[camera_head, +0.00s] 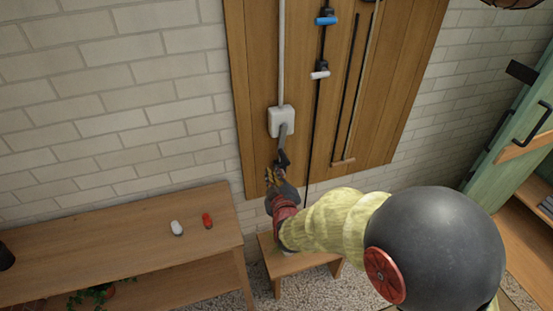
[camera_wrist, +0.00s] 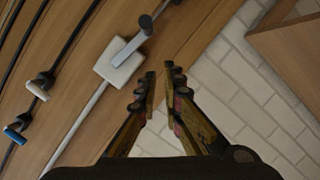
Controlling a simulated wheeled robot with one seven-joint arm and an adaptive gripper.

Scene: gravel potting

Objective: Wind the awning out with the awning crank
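The awning crank is a white box (camera_head: 281,121) on the wooden wall panel, with a grey crank arm (camera_head: 284,138) hanging down from it to a dark handle (camera_head: 283,158). In the wrist view the white box (camera_wrist: 120,64), grey arm (camera_wrist: 132,47) and dark handle (camera_wrist: 147,24) lie beyond the fingertips, at upper left. My gripper (camera_head: 274,176) is just below the handle in the head view. In the wrist view my gripper (camera_wrist: 162,79) has a gap between its fingertips and nothing in it. The awning itself is not in view.
A blue handle (camera_head: 326,20) and a white handle (camera_head: 320,75) sit on dark rods right of the crank. A wooden bench (camera_head: 110,240) at left carries a white item (camera_head: 176,228) and a red item (camera_head: 207,220). A small stool (camera_head: 296,264) stands below; a green cabinet (camera_head: 520,125) is at right.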

